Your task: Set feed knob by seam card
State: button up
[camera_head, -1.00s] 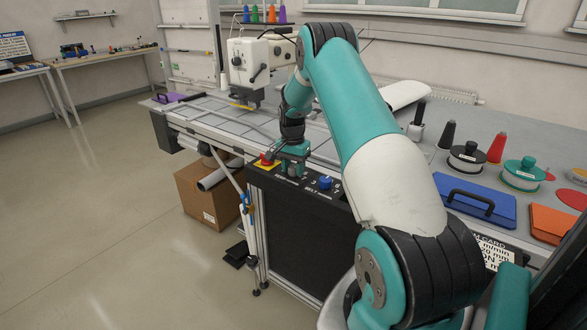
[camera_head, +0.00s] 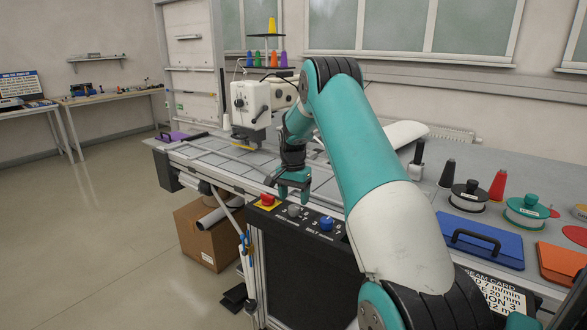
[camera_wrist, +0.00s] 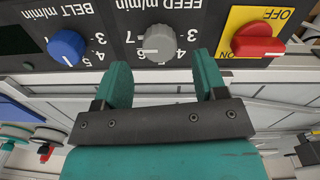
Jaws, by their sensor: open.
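The grey feed knob (camera_head: 293,210) sits on the black panel, between a red switch and a blue belt knob (camera_head: 326,224). In the wrist view the feed knob (camera_wrist: 159,42) appears under upside-down "FEED m/min" lettering; I cannot read its pointer setting. My gripper (camera_head: 293,192) hovers just above the knob. In the wrist view my gripper (camera_wrist: 161,62) has its teal fingers apart, one to each side of the knob's near edge, with nothing between them.
The red on/off switch (camera_wrist: 257,40) on its yellow plate (camera_wrist: 237,20) is close beside the feed knob. A white sewing machine (camera_head: 248,102) stands behind my gripper. A blue case (camera_head: 483,244) and thread spools stand on the right. A cardboard box (camera_head: 206,238) is on the floor.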

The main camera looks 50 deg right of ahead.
aim_at(293, 206)
notch_tip(293, 206, up, 13)
jog(key=b, duration=0.1)
jog(key=shift+w, duration=0.15)
dwell(0.4)
